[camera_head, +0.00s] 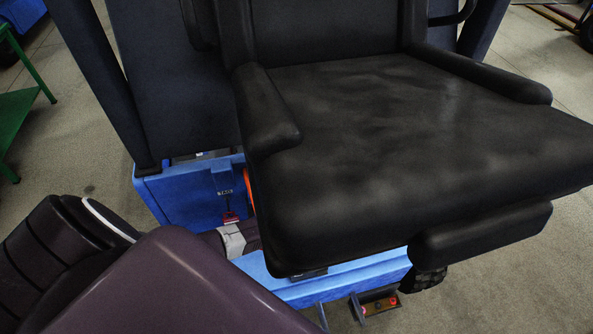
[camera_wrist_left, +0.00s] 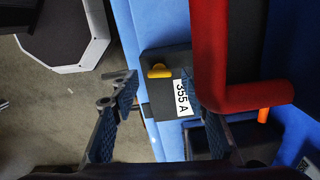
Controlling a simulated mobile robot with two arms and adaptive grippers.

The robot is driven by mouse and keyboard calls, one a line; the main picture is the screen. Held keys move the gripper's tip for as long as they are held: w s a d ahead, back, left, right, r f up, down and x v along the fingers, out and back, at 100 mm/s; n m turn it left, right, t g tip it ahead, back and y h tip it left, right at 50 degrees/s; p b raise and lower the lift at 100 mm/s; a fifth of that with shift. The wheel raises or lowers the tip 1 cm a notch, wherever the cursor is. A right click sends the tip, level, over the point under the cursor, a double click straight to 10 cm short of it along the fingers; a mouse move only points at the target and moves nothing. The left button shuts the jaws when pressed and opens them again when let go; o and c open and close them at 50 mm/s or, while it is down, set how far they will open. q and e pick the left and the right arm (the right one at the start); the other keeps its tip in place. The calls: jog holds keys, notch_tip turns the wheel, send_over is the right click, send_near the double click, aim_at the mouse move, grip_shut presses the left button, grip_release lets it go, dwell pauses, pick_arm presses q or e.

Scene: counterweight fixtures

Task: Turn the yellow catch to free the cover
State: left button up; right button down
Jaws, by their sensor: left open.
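The small yellow catch (camera_wrist_left: 159,71) sits on a dark panel (camera_wrist_left: 160,57), which may be the cover, beside a white label reading "355 A" (camera_wrist_left: 182,98). In the left wrist view my left gripper (camera_wrist_left: 160,86) is open, its two dark ridged fingers apart on either side of the lower panel. The catch lies just beyond the fingertips, roughly between them, and nothing shows in the grip. In the head view I cannot make out the catch or the left gripper's fingers. My right gripper is in neither view.
A red bar (camera_wrist_left: 212,50) bends close to the right finger. An orange piece (camera_wrist_left: 263,115) lies beyond it. In the head view a black seat (camera_head: 400,140) overhangs the blue body (camera_head: 185,195). A green stand (camera_head: 15,110) is at far left, with open floor between.

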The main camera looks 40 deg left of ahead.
pick_arm(q)
notch_tip(320, 180, up, 10)
jog(key=shift+r, duration=0.2)
jog(key=shift+c, duration=0.4)
